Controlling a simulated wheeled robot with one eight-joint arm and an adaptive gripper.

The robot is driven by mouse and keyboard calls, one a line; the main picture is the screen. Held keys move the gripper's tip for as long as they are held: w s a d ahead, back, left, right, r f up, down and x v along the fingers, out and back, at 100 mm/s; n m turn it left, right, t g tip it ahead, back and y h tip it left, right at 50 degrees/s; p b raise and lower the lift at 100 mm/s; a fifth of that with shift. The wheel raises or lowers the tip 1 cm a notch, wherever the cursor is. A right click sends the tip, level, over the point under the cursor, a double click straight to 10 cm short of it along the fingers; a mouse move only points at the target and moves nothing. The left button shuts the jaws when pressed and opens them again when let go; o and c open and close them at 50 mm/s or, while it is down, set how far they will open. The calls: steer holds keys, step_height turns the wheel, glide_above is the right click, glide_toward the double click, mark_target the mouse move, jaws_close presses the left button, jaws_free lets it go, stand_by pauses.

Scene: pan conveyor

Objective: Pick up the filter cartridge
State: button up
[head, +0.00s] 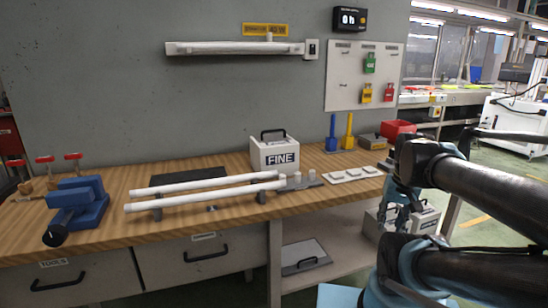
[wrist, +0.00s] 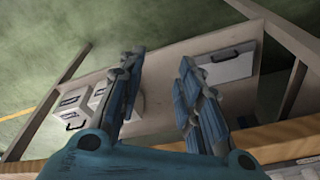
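A white box with a black top handle and a FINE label (head: 275,157) stands upright on the wooden bench. Similar white boxes with dark handles (head: 425,219) stand on the lower shelf, partly hidden behind my arm; they also show at the left in the wrist view (wrist: 71,112). I cannot tell which box is the filter cartridge. My gripper (wrist: 160,62) is open, its two blue fingers apart with no object held between them. It hangs in front of the lower shelf, with the white boxes left of its fingers in the wrist view.
A flat panel with a handle (head: 305,257) lies on the lower shelf. The wooden bench (head: 240,217) above carries two white tubes (head: 205,191), a blue vise (head: 80,205) and small white pieces (head: 352,174). Shelf legs frame the opening.

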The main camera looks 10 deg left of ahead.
steer(key=w+a+r+m+g+y, duration=0.1)
steer(key=w+a+r+m, duration=0.2)
steer(key=w+a+r, duration=0.6)
steer(key=w+a+r+m+g+y, duration=0.1)
steer(key=w+a+r+m, duration=0.2)
steer(key=w+a+r, duration=0.6)
steer(key=w+a+r+m+g+y, duration=0.1)
steer(key=w+a+r+m, duration=0.4)
steer(key=r, duration=0.8)
steer(key=w+a+r+g, duration=0.1)
steer(key=a+r, duration=0.1)
steer(key=a, duration=0.4)
steer(key=w+a+r+g, duration=0.1)
steer(key=w+a+r, duration=0.1)
steer(key=a, duration=0.3)
steer(key=x, duration=1.6)
steer(key=shift+w+a+f, duration=0.1)
steer(key=shift+a+f, duration=0.05)
steer(key=shift+a, duration=0.3)
jaws_close()
